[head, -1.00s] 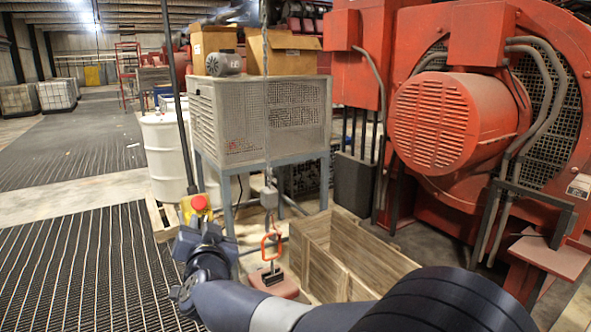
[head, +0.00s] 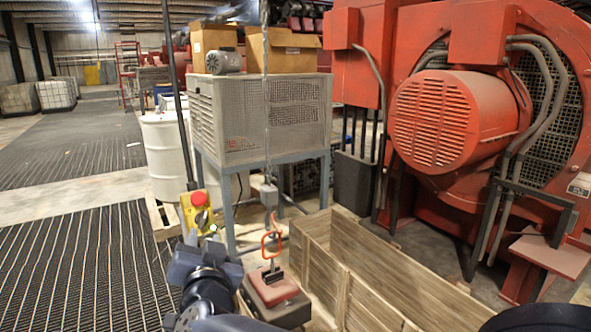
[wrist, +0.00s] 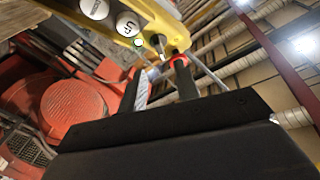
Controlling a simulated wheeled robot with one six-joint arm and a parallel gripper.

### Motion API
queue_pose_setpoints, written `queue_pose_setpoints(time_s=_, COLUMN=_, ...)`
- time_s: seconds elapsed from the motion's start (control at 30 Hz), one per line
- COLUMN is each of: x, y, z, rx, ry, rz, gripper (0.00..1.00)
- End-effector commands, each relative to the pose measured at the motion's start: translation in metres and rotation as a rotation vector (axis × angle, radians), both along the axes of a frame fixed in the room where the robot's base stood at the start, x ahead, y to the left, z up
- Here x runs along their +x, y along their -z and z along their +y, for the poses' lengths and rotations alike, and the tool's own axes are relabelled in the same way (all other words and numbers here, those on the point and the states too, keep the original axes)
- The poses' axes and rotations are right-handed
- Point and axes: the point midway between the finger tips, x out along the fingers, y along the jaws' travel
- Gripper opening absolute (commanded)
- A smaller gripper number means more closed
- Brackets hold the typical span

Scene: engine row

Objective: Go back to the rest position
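My gripper (head: 203,240) is at the lower left of the head view, just below a yellow control pendant (head: 186,212) with a red button. In the wrist view, my gripper (wrist: 160,72) shows two dark fingers with a gap between them; it looks open and empty. The yellow pendant (wrist: 155,25) crosses the top of the wrist view, with round white buttons, one marked UP. I cannot tell whether a finger touches it. The rest of my arm runs off the bottom of the head view.
An orange hook (head: 271,245) hangs on a chain hoist (head: 269,192) at a red block (head: 272,288). An open wooden crate (head: 345,255) stands right of it. A caged unit (head: 230,120) and large red machine (head: 435,120) stand behind. The floor at left (head: 80,270) is clear.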

Motion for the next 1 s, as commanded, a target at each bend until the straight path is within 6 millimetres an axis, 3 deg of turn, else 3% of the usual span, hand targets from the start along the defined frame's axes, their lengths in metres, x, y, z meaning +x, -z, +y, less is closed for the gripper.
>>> queue_pose_setpoints(time_s=0.43, x=0.074, y=-0.001, z=0.022, rx=-0.001, ry=0.001, rz=0.000, gripper=0.31)
queue_pose_setpoints(time_s=1.0, x=0.072, y=0.005, z=0.019, rx=-0.260, ry=-0.144, rz=-0.163, gripper=0.31)
